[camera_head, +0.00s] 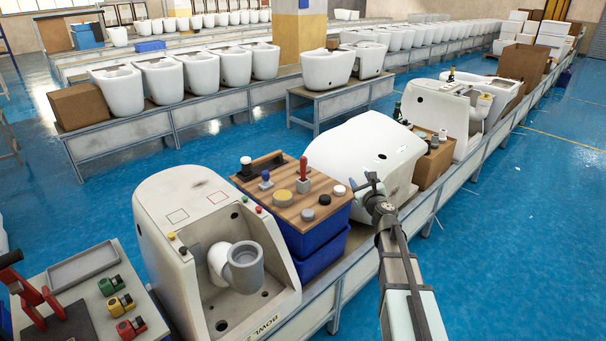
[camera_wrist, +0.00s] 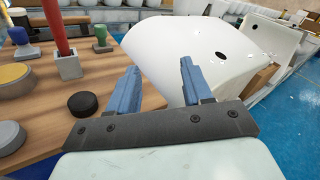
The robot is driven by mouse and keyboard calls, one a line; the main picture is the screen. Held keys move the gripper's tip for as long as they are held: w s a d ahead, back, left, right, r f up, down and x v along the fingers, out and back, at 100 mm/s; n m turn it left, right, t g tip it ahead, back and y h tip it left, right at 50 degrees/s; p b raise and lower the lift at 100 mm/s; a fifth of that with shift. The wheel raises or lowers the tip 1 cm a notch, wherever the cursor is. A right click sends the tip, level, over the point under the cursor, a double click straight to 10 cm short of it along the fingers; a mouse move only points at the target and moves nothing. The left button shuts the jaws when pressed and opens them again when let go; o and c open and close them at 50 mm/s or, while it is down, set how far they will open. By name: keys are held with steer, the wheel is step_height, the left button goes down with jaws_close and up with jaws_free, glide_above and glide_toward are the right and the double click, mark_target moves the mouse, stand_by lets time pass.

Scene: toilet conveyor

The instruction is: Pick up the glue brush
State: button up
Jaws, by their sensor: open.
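A red-handled tool (camera_head: 303,168), likely the glue brush, stands upright in a small grey holder (camera_head: 303,186) on a wooden board (camera_head: 326,190). Its bristle end is hidden in the holder. In the wrist view, the red handle (camera_wrist: 56,28) rises from the grey holder (camera_wrist: 68,66) at the upper left, left of both fingers. My gripper (camera_head: 367,184) is open and empty, right of the board and near the white toilet body (camera_head: 350,150). In the wrist view, my gripper (camera_wrist: 158,78) shows its two blue fingers apart, the left one over the board's edge.
On the board are a blue-handled stamp (camera_head: 266,180), a yellow disc (camera_head: 284,196), a dark puck (camera_wrist: 82,104) and a green-topped piece (camera_wrist: 102,38). Blue bins (camera_head: 322,252) support the board. A toilet with a grey pipe (camera_head: 246,266) stands to the left.

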mark_target(305, 168)
steer(key=s+a+g+y, duration=0.1)
steer(key=s+a+y, duration=0.1)
steer(key=a, duration=0.5)
steer(key=s+a+y, duration=0.2)
steer(key=a+y, duration=0.1)
steer(key=a, duration=0.3)
steer(key=shift+m, duration=0.4)
steer(key=shift+x, duration=7.1)
steer(key=shift+s+r, duration=0.1)
steer(key=shift+r, duration=0.05)
jaws_close()
